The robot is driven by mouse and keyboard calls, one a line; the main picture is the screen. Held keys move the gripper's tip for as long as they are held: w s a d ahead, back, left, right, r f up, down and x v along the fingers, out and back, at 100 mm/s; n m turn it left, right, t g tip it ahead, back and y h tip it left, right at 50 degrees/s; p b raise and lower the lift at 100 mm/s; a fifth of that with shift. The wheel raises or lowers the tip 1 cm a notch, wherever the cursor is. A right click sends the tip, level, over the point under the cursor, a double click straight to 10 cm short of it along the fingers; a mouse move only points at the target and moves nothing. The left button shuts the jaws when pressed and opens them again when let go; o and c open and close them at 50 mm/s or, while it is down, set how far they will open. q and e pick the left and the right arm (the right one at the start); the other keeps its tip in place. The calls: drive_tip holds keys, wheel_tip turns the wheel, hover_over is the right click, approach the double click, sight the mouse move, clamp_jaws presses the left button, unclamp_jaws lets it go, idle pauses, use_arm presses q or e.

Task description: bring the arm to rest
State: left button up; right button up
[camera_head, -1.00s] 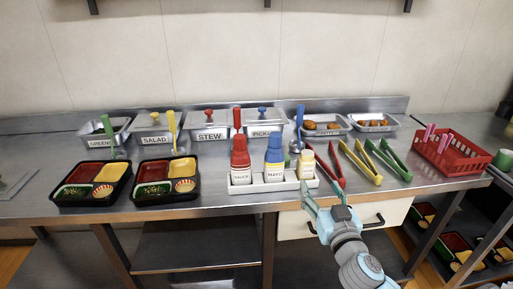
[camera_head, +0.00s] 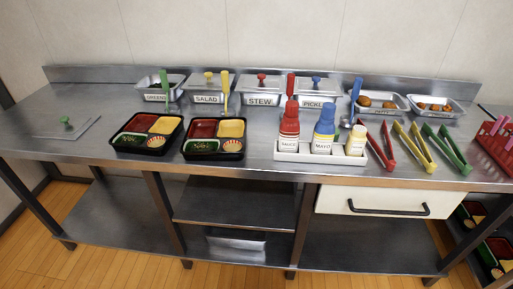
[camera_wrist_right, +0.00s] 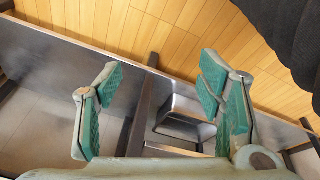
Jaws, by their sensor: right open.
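My right gripper (camera_wrist_right: 165,105) shows in the right wrist view with its two green-padded fingers wide apart and nothing between them. Beyond it are the lower shelf of the counter, a metal container (camera_wrist_right: 183,118) and the wooden floor (camera_wrist_right: 180,35). In the head view neither gripper shows. The steel counter (camera_head: 250,180) there carries two black bento trays, one on the left (camera_head: 122,143) and one to its right (camera_head: 190,151), each with filled compartments.
A white caddy (camera_head: 320,157) holds red, blue and pale bottles. Red, yellow and green tongs (camera_head: 447,150) lie to its right. Labelled bins (camera_head: 262,98) line the back. A lid (camera_head: 67,127) lies at far left. A white drawer (camera_head: 385,203) is shut.

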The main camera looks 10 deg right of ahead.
drive_tip(key=s+d+f+g, duration=0.1)
drive_tip(key=s+f, duration=0.7)
drive_tip(key=f, duration=0.2)
drive_tip(key=s+d+f+g, duration=0.1)
drive_tip(key=s+f, duration=0.6)
drive_tip(key=f, duration=0.4)
wheel_tip(320, 180, up, 12)
drive_tip(key=s+p, duration=0.1)
drive_tip(key=p, duration=1.1)
drive_tip(key=shift+s+a+r+p, duration=0.2)
drive_tip(key=shift+a+r+p, duration=0.05)
drive_tip(key=shift+p, duration=0.05)
